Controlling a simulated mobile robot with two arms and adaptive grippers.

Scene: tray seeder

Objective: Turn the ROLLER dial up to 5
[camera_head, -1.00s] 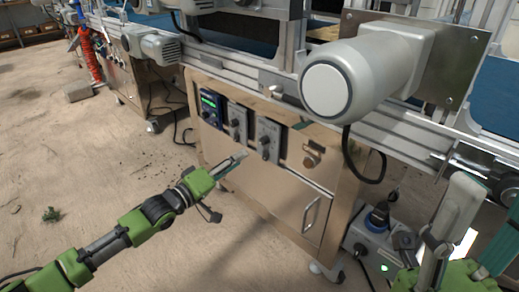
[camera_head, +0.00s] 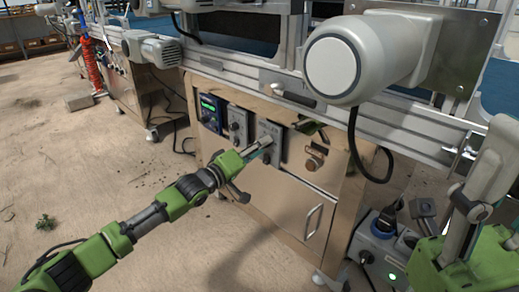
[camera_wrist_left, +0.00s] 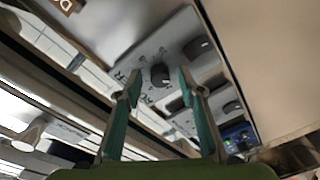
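A second black knob (camera_wrist_left: 199,47) sits on the same grey panel, to the right. In the head view the gripper partly hides this module. My right gripper is not clearly in view.
Left of the module are another grey module (camera_head: 237,124) and a blue one with a green display (camera_head: 210,112). A large grey motor (camera_head: 360,55) and rail overhang the cabinet. A cabinet handle (camera_head: 312,222) protrudes below.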

